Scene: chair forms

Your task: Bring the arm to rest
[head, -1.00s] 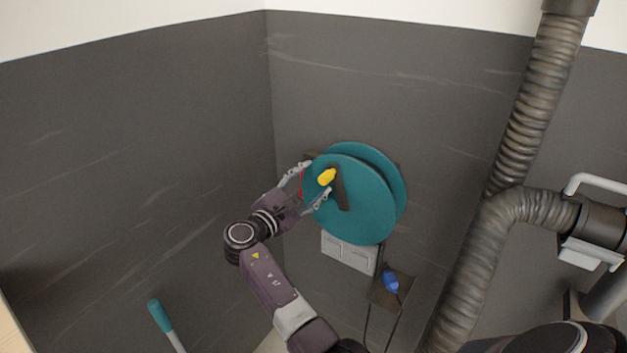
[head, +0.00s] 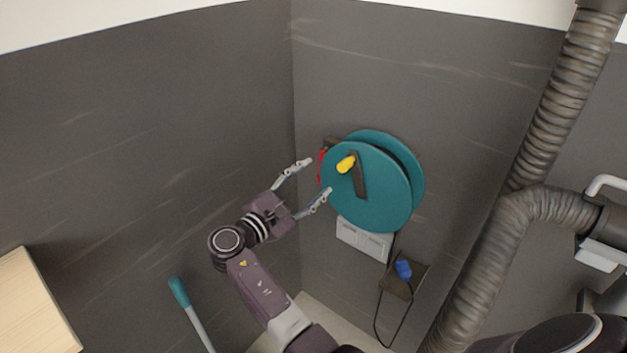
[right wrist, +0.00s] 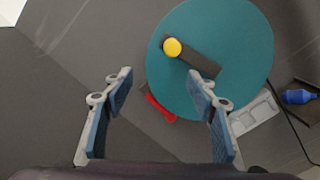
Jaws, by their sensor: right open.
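My right gripper (head: 318,176) is open and empty, its two grey fingers spread just left of the teal reel (head: 378,200) on the wall. The yellow knob (head: 346,164) sits on a dark crank bar on the reel's face, clear of the fingers. In the right wrist view the open gripper (right wrist: 160,85) shows blue pads, with the teal reel (right wrist: 235,50) and yellow knob (right wrist: 172,47) beyond the fingertips. A red part (right wrist: 158,107) shows at the reel's edge between the fingers. My left gripper is not in view.
A grey ribbed duct (head: 500,210) stands at the right. A white wall box (head: 362,240) is below the reel, and a blue plug (head: 403,269) hangs on a dark bracket. A teal-handled stick (head: 179,292) leans at lower left. A wooden surface (head: 35,305) is nearby. The left wall is bare.

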